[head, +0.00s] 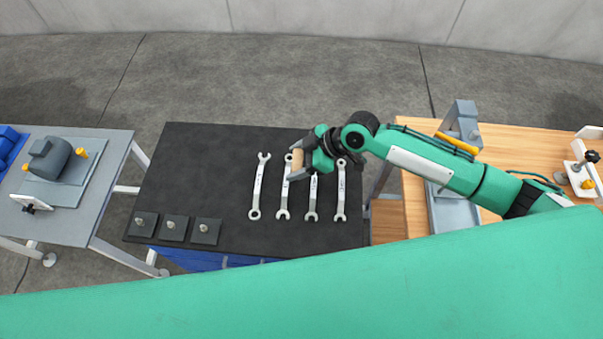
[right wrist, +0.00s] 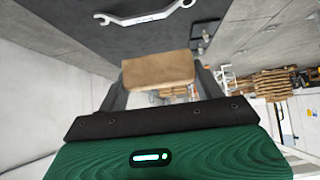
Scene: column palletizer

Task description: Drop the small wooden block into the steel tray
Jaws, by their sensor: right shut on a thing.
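The small wooden block (head: 297,158) is between the fingers of my right gripper (head: 297,166), above the dark mat over the wrenches. In the right wrist view the tan block (right wrist: 158,69) spans the two fingers, and the gripper (right wrist: 160,82) is shut on it. The grey steel tray (head: 454,214) lies on the wooden bench at the right, apart from the block. My right arm and a green part in the foreground hide some of the tray. My left gripper is not in view.
Several wrenches (head: 258,190) lie on the dark-topped bench (head: 205,150), with small dark square pieces (head: 174,229) at its front left. A grey metal fixture (head: 463,112) stands behind the tray. A grey table (head: 105,180) with a motor-like part (head: 50,158) is at the left.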

